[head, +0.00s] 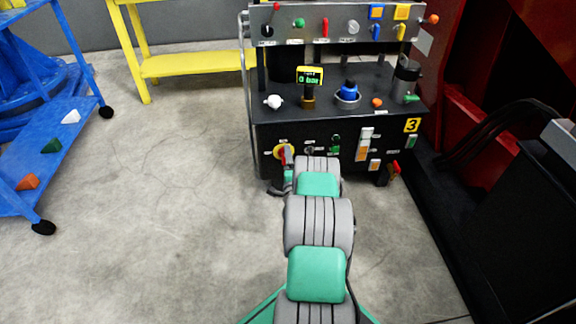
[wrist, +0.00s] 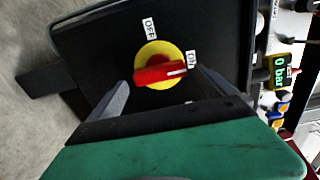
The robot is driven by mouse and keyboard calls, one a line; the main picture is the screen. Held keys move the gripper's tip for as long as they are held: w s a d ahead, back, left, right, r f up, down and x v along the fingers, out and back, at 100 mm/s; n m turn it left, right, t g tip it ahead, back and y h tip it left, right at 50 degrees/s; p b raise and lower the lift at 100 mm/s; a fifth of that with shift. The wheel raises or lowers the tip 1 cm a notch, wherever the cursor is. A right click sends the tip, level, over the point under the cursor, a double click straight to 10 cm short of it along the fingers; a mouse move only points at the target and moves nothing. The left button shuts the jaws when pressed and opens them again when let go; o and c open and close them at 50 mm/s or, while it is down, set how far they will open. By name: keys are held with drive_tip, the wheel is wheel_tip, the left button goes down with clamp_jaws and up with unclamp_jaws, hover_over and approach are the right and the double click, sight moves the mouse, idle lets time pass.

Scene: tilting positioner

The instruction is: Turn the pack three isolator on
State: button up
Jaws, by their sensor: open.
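The pack three isolator is a red handle (wrist: 160,73) on a round yellow plate (wrist: 152,48), on the pack's dark front panel. In the wrist view its white mark lies at the right end, towards the ON label (wrist: 191,60); the OFF label (wrist: 149,28) is above. The yellow plate also shows in the head view (head: 278,152), partly covered by my arm. My gripper (wrist: 163,80) is open, with one finger near each end of the handle. I cannot tell whether the fingers touch it.
The pack (head: 268,130) carries a yellow 3 sign (head: 412,125), several switches and a gauge reading 0 bar (head: 309,76). A blue cart (head: 75,150) stands left and a yellow bench (head: 195,65) behind. Dark machinery is at right.

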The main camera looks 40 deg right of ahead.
drive_tip(key=p+v, duration=0.1)
drive_tip(key=v, duration=0.6)
drive_tip(key=shift+s+a, duration=0.1)
